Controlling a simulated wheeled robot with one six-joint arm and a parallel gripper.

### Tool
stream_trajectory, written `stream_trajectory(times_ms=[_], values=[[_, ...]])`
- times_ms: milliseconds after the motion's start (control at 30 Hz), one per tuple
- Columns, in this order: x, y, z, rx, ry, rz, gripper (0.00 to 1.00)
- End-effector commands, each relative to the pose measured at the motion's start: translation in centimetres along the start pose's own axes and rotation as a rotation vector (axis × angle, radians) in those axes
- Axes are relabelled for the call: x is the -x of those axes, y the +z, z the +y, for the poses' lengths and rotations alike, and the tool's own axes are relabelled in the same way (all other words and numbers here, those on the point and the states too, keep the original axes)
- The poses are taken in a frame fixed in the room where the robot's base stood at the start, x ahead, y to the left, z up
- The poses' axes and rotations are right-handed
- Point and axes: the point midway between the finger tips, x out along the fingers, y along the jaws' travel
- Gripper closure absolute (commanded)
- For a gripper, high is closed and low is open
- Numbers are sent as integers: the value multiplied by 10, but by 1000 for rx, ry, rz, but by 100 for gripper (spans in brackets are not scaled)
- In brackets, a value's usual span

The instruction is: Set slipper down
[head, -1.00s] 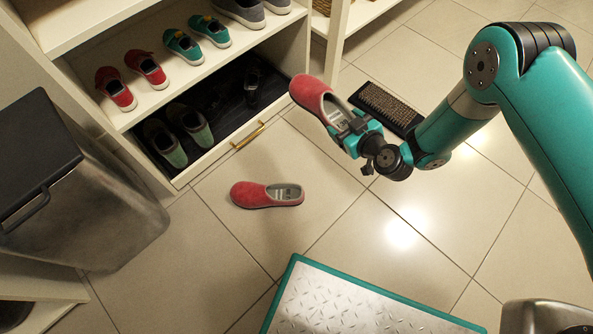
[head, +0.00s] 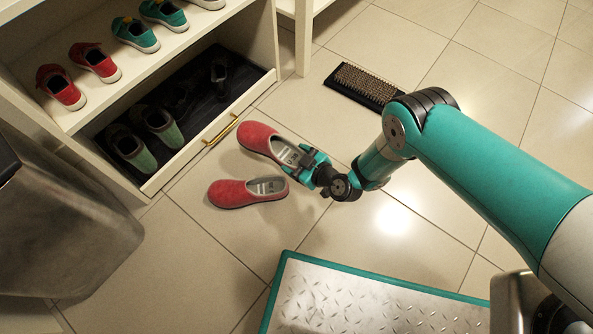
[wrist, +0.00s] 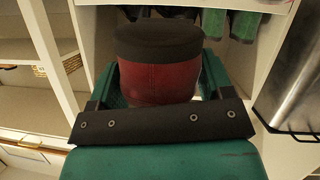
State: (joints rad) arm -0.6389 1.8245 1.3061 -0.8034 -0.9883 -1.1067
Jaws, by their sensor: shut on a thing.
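My gripper (head: 302,163) is shut on the heel end of a red slipper (head: 262,139) with a grey insole. The held slipper's toe points up and left toward the drawer. In the wrist view the red slipper (wrist: 157,87), with its dark sole edge, sits between the two teal fingers of my gripper (wrist: 160,80). A matching red slipper (head: 232,193) lies on the floor just below it in the head view, toe to the left. I cannot tell whether the held slipper touches the floor.
A pulled-out drawer (head: 205,150) with a brass handle holds green shoes and dark sandals. Red and teal shoes stand on the shelf (head: 95,107) above. A bristle mat (head: 363,86) lies at the back. A grey bin (head: 70,235) stands at left.

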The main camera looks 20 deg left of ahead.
Motion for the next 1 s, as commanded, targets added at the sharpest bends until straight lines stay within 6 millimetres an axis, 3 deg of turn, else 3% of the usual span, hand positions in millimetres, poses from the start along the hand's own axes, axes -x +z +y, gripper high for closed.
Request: stream_trajectory(times_ms=[367,900,933,1000], values=[[-18,42,-9,0,1,2,53],[-20,49,-11,-1,1,1,53],[-20,48,-10,-1,0,1,22],[-20,48,-10,-1,0,0,6]])
